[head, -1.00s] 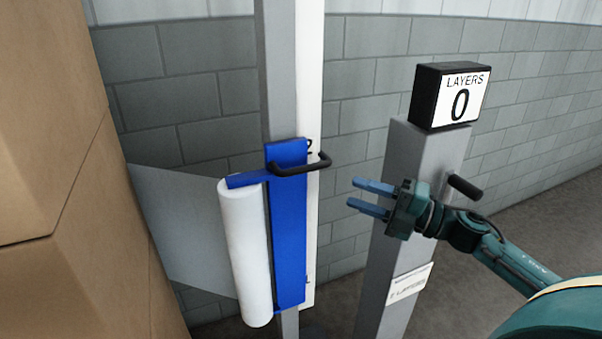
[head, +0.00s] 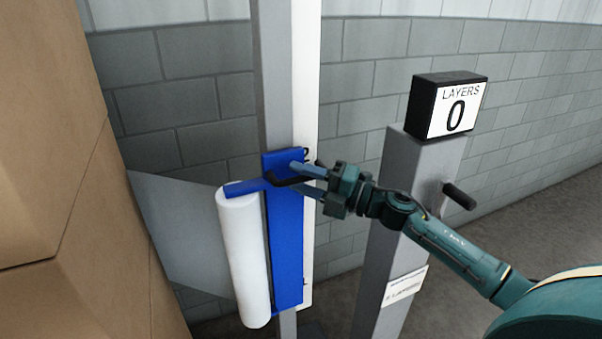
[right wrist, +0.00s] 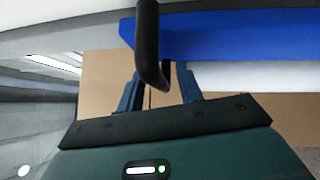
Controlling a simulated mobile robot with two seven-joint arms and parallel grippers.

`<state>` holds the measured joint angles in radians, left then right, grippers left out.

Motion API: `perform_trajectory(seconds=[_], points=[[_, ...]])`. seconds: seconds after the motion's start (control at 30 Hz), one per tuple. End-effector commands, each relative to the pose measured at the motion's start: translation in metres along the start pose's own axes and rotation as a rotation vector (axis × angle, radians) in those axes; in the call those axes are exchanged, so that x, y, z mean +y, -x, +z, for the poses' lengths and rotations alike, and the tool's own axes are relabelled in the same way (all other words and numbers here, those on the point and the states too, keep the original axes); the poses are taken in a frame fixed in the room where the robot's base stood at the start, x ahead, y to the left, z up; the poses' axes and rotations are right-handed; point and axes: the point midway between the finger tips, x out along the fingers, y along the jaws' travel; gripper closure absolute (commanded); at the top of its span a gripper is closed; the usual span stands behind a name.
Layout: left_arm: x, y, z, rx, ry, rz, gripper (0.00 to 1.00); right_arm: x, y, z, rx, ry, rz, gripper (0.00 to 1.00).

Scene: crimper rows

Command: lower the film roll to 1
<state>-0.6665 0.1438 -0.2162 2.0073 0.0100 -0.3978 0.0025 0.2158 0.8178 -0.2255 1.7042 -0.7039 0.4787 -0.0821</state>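The white film roll (head: 243,260) hangs upright on a blue carriage (head: 288,240) on a grey mast (head: 272,70). A black bar handle (head: 290,181) sticks out of the carriage's upper part. My right gripper (head: 297,176) is at this handle with its fingers apart. In the right wrist view the handle (right wrist: 148,45) passes between the two open fingers, with a gap to the right one. A white strip (head: 306,60) behind the mast carries marks; the upper one is partly hidden and the lower one is too small to read surely. My left gripper is out of view.
A grey post (head: 405,230) with a side handle (head: 459,196) stands to the right, under my right forearm. Its black box (head: 446,104) reads "LAYERS 0". Stacked cardboard boxes (head: 50,130) fill the left. A grey film sheet (head: 180,225) spans between boxes and roll.

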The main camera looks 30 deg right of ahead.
Motion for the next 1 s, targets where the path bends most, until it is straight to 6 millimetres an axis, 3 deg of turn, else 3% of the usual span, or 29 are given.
perform_trajectory(seconds=[0.33,0.77,1.0], points=[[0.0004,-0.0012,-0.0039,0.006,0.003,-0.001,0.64,-0.0004,-0.0046,-0.0002,0.0,0.0,0.0,0.64],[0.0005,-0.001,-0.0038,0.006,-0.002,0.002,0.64,-0.0002,-0.0043,-0.0002,0.0,0.0,0.0,0.98],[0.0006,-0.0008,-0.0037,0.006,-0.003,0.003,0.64,-0.0002,-0.0043,-0.0002,0.0,0.0,0.0,1.0]])
